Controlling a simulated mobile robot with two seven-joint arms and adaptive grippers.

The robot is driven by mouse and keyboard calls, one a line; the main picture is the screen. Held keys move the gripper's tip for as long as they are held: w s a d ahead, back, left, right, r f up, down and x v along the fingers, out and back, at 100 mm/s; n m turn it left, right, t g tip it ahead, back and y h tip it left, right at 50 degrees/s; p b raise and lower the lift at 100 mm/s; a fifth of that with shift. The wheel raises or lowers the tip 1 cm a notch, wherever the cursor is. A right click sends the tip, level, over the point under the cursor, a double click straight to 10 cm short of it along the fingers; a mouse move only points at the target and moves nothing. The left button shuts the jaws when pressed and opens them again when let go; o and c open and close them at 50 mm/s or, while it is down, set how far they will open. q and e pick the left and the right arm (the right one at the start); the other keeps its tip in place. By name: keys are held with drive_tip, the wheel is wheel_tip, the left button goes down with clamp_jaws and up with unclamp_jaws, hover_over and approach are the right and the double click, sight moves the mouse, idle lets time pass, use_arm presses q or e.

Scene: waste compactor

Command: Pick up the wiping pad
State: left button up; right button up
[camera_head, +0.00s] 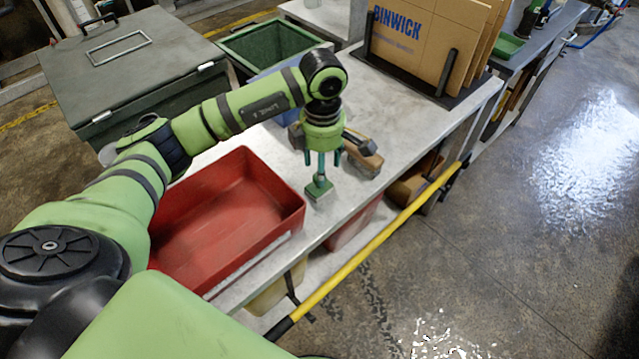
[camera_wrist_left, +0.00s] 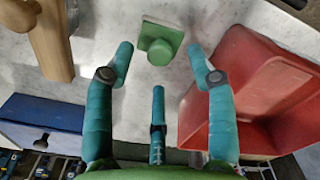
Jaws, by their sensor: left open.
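The wiping pad (camera_head: 319,189) is a small green square with a knob-like handle on top. It lies on the grey worktop (camera_head: 345,205) near its front edge, right of the red bin. It also shows at the top middle of the left wrist view (camera_wrist_left: 160,42). My left gripper (camera_head: 323,160) points down just above the pad. In the wrist view its teal fingers (camera_wrist_left: 160,52) are spread apart, with the pad's handle between and beyond the tips. Nothing is held. My right gripper is in neither view.
A red bin (camera_head: 268,238) stands left of the pad. A wooden-handled brush (camera_head: 365,160) lies close behind it on the right. A blue bin (camera_wrist_left: 45,112), green bin (camera_head: 262,45) and cardboard rack (camera_head: 425,40) stand farther back. A yellow rail (camera_head: 375,245) runs along the front.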

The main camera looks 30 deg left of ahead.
use_arm(q)
drive_tip(key=shift+a+f+p, duration=0.2)
drive_tip(key=shift+f+p, duration=0.2)
drive_tip(key=shift+f, duration=0.25)
drive_tip(key=shift+a+f+p, duration=0.15)
drive_tip(key=shift+f+p, duration=0.25)
drive_tip(key=shift+f, duration=0.2)
wheel_tip(320, 180, down, 2)
drive_tip(key=shift+f, duration=0.3)
clamp_jaws()
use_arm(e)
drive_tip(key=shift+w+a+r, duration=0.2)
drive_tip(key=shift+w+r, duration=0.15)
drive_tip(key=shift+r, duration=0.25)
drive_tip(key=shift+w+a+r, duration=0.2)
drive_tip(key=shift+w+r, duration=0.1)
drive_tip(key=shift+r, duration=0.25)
